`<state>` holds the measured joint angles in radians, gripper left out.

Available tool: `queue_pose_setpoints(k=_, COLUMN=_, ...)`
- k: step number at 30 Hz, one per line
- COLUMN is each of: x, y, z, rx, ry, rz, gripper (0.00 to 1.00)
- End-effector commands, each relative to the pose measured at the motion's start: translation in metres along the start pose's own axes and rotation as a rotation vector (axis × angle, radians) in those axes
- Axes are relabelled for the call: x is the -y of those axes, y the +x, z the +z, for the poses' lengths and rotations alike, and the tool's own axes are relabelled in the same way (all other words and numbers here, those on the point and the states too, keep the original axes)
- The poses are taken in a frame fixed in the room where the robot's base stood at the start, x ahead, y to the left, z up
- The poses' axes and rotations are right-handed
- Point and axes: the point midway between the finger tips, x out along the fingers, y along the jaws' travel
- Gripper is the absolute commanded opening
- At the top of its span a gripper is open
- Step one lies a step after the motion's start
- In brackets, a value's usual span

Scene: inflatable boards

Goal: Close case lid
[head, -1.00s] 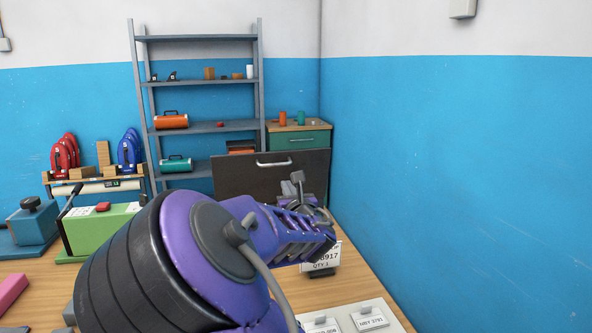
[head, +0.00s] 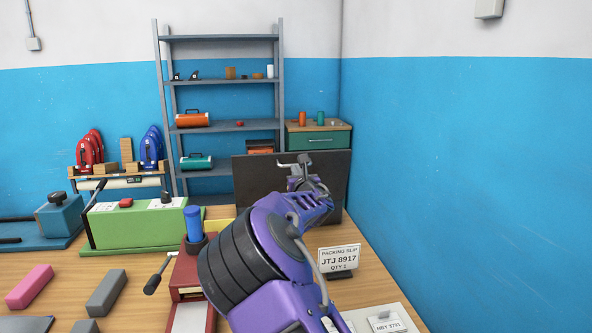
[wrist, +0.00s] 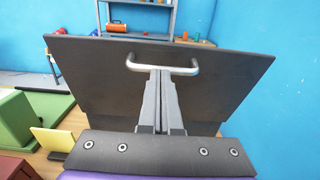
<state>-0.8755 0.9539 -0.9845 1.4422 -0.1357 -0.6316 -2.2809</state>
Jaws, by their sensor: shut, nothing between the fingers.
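The case lid (head: 255,190) is a dark flat panel standing upright at the back of the table. It also fills the middle of the wrist view (wrist: 100,88), with a silver bar handle (wrist: 185,70) near its top edge. My gripper (head: 299,162) is in front of the lid at handle height. In the wrist view its two grey fingers (wrist: 161,74) are together, with tips at or just below the handle bar. I cannot tell whether they touch it. Nothing is held. The case body is hidden behind my arm.
A packing slip sign (head: 338,261) stands right of my arm. A red device (head: 188,275), a blue cylinder (head: 193,223) and a green box (head: 130,226) stand to the left. A shelf rack (head: 220,80) and blue walls lie behind.

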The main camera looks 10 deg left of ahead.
Motion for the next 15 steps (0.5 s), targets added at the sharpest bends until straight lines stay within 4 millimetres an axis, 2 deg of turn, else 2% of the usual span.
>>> queue_pose_setpoints(k=5, x=0.0001, y=0.0071, z=-0.0003, rx=-0.001, ry=0.000, rz=-0.001, gripper=0.00)
queue_pose_setpoints(k=15, x=0.0002, y=0.0075, z=0.0000, rx=-0.001, ry=0.000, rz=-0.001, gripper=0.00)
